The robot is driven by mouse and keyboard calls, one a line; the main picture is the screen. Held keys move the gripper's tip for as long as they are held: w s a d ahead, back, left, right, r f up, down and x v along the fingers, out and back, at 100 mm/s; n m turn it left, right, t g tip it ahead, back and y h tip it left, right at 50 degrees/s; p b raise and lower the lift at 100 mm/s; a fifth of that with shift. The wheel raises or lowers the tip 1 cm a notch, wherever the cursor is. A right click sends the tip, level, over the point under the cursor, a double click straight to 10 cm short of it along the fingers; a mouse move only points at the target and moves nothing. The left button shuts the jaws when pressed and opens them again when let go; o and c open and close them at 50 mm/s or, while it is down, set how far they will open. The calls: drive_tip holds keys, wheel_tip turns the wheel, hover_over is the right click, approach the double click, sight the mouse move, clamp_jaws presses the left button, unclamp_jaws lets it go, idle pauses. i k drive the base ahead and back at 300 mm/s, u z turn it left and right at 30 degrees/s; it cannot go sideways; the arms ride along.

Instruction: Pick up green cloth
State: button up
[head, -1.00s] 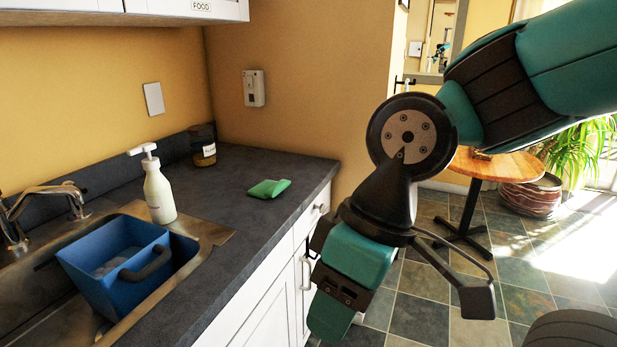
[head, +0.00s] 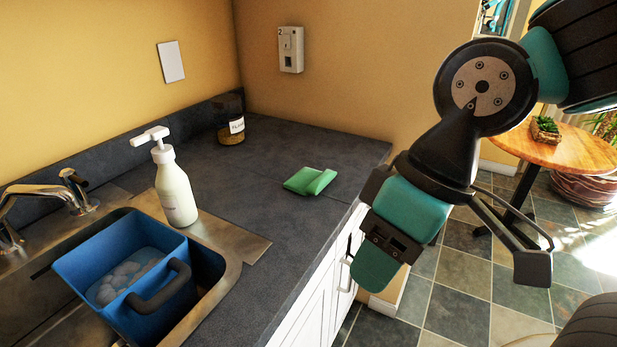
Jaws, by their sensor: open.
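The green cloth (head: 309,181) lies folded on the dark grey countertop (head: 262,222), near its right edge. My gripper (head: 455,275) is to the right of the cloth and lower in the picture, out past the counter's edge over the floor side. Its jaws are apart and nothing shows between them. The cloth and the gripper do not touch.
A white pump bottle (head: 174,188) stands left of the cloth, beside the sink. A blue tub (head: 130,280) with suds sits in the sink. The counter around the cloth is clear. A round wooden table (head: 570,150) is at right.

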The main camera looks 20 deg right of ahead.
sight(307, 181)
drive_tip(key=z, duration=1.35)
drive_tip(key=i, duration=0.6)
drive_tip(key=u, duration=2.2)
